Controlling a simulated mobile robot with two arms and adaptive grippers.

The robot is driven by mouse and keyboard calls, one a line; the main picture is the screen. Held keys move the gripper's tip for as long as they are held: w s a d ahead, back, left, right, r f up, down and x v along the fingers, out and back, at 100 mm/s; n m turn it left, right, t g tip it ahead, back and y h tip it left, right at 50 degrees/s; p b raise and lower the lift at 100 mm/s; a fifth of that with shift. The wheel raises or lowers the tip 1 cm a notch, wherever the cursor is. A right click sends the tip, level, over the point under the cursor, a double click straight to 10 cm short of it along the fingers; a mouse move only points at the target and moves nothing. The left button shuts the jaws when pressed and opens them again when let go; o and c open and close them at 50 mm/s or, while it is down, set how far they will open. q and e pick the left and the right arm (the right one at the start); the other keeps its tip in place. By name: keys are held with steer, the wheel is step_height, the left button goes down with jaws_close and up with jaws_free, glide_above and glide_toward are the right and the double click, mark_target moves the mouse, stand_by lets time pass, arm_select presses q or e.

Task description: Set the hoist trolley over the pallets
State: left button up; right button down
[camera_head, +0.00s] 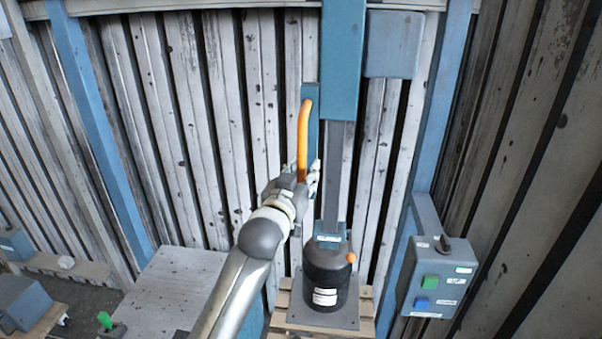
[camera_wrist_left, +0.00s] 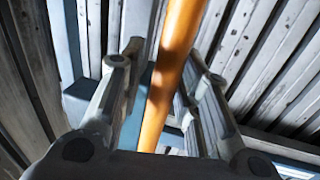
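The hoist shows as a blue upright body (camera_head: 341,60) with a grey mast (camera_head: 337,175) below it, at the middle of the head view. An orange handle bar (camera_head: 303,135) stands at its left side, in front of a narrow blue plate. My left gripper (camera_head: 307,178) is at the lower part of this bar. In the left wrist view the orange bar (camera_wrist_left: 171,75) runs between the open fingers of my left gripper (camera_wrist_left: 166,60), with a gap at the left finger. A wooden pallet (camera_head: 364,308) lies below the mast. My right gripper is not in view.
A black cylinder (camera_head: 328,280) on a grey plate stands on the pallet under the mast. A control box (camera_head: 440,278) with green and blue buttons is at the right. A grey table top (camera_head: 165,285) is at the lower left. Corrugated walls close the back.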

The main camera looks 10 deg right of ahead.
arm_select(q)
steer(key=shift+o, duration=0.3)
steer(key=shift+d, duration=0.1)
steer(key=shift+s, duration=0.1)
steer(key=v, duration=1.2)
